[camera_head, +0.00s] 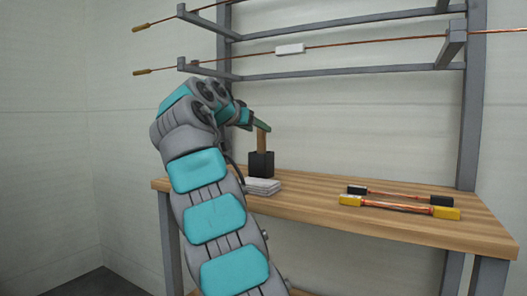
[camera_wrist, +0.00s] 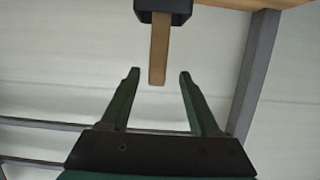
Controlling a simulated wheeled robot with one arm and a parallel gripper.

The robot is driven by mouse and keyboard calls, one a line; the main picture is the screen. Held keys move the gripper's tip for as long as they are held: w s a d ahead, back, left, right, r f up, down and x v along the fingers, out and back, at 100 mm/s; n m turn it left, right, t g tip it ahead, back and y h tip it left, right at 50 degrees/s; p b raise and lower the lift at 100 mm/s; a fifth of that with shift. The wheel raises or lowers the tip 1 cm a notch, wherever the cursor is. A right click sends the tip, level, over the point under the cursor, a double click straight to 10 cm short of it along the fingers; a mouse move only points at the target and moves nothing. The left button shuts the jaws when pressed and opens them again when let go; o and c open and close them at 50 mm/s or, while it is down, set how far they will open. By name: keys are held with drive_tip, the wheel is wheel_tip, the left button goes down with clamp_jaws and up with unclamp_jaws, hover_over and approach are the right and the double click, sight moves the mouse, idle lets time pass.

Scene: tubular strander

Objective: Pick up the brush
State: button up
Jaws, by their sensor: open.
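The brush shows as a flat wooden handle (camera_head: 261,142) standing upright in a black holder (camera_head: 261,165) on the workbench; any bristles are hidden inside the holder. My gripper (camera_head: 264,127) is at the top of the handle in the head view. In the wrist view, which looks upside down, the handle (camera_wrist: 159,50) hangs from the holder (camera_wrist: 163,10). The two green fingers of my gripper (camera_wrist: 159,74) are spread, with the handle's end between their tips and a gap on each side.
A stack of white cloths (camera_head: 262,186) lies in front of the holder. Yellow-ended (camera_head: 400,206) and black-ended (camera_head: 400,194) copper rods lie at the right of the wooden workbench (camera_head: 330,217). A grey rack (camera_head: 350,71) with copper rods rises behind. The bench middle is clear.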

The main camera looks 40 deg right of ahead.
drive_tip(key=x, duration=0.6)
drive_tip(key=shift+s+f, duration=0.2)
clamp_jaws()
idle(0.4)
